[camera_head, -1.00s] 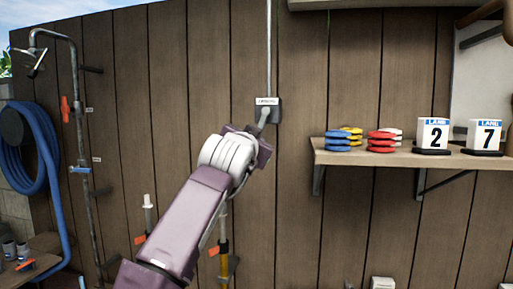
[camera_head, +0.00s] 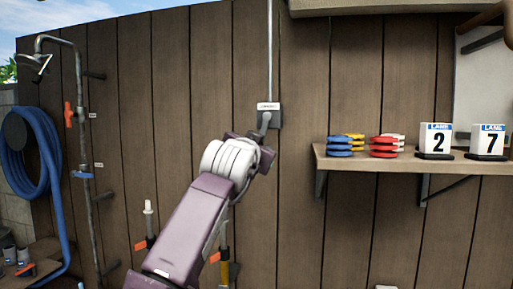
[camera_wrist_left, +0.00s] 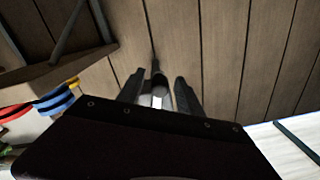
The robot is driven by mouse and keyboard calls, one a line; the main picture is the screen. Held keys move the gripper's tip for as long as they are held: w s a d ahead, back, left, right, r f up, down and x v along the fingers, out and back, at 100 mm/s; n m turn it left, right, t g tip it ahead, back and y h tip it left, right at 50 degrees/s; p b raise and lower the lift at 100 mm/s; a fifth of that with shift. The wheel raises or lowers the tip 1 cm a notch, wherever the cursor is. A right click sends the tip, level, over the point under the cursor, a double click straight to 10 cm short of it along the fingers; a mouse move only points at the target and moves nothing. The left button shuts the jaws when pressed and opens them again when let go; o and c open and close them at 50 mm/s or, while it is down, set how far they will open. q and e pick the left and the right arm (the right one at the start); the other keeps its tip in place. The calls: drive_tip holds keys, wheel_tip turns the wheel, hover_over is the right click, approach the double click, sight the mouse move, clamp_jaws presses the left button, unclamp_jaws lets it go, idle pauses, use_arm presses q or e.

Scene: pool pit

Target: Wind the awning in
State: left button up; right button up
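A small grey crank box (camera_head: 269,116) with a white label is fixed to the plank wall, with a thin vertical rod (camera_head: 269,50) running up from it. A short crank handle (camera_head: 264,124) slants down from the box. My left gripper (camera_head: 257,150) is right below it, its fingers partly hidden by my own wrist. In the left wrist view, the two dark fingers (camera_wrist_left: 161,88) stand apart. A narrow grey and white piece (camera_wrist_left: 158,95), apparently the handle, lies between them; firm contact cannot be made out.
A shelf (camera_head: 340,162) at right holds coloured discs (camera_head: 384,146) and lane number blocks (camera_head: 435,140). A shower pipe (camera_head: 82,140) and a coiled blue hose (camera_head: 30,150) are at left. White-topped (camera_head: 148,207) and yellow (camera_head: 225,245) upright fittings stand low on the wall.

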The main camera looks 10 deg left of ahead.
use_arm(q)
drive_tip(key=s+b, duration=0.4)
drive_tip(key=s, duration=0.5)
drive_tip(key=shift+b, duration=0.35)
